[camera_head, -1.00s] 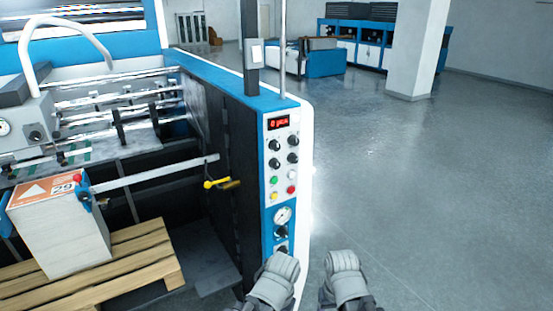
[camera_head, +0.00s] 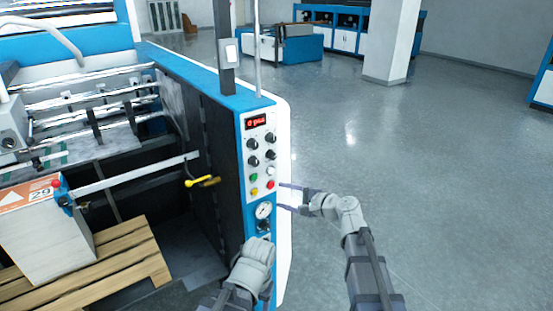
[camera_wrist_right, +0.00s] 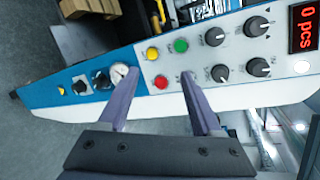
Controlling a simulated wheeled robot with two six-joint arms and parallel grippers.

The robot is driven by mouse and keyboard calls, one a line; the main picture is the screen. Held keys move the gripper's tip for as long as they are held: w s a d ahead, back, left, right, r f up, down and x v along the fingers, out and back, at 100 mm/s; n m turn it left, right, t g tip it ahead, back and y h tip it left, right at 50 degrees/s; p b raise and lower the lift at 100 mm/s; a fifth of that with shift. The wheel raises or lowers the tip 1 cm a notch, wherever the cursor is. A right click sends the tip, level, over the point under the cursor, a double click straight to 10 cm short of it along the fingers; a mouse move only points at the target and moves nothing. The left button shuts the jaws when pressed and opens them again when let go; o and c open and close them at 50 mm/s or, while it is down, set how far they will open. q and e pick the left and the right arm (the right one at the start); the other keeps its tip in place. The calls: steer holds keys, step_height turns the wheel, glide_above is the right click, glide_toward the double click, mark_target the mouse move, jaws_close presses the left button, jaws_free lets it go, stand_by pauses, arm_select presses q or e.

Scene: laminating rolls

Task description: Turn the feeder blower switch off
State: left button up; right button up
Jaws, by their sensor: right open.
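The control panel (camera_head: 262,160) is on the end of the blue and white machine, and it also shows in the right wrist view (camera_wrist_right: 140,58). It carries several black knobs, such as the upper right one (camera_head: 269,138). The labels are too small to read, so I cannot tell which control is the feeder blower switch. My right gripper (camera_head: 282,196) is open and empty at the panel's right edge. In the right wrist view its fingers (camera_wrist_right: 160,75) spread around the red button (camera_wrist_right: 161,82), with no clear contact. My left wrist shows low before the machine; its fingers do not show.
A red display (camera_head: 259,121) reads 0 pcs. Below the knobs are coloured buttons, a gauge (camera_head: 263,210) and a lower black knob (camera_head: 264,225). A pallet (camera_head: 125,265) with a paper stack (camera_head: 45,240) stands left. Open floor (camera_head: 450,190) lies right.

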mark_target(274, 158)
steer(key=w+d+r+m+t, duration=0.2)
steer(key=w+r+m+t, duration=0.2)
steer(key=w+r+m, duration=0.25)
steer(key=shift+y, duration=0.3)
steer(key=shift+x, duration=3.55)
steer(key=shift+s+a, duration=0.1)
steer(key=shift+c, duration=0.3)
jaws_close()
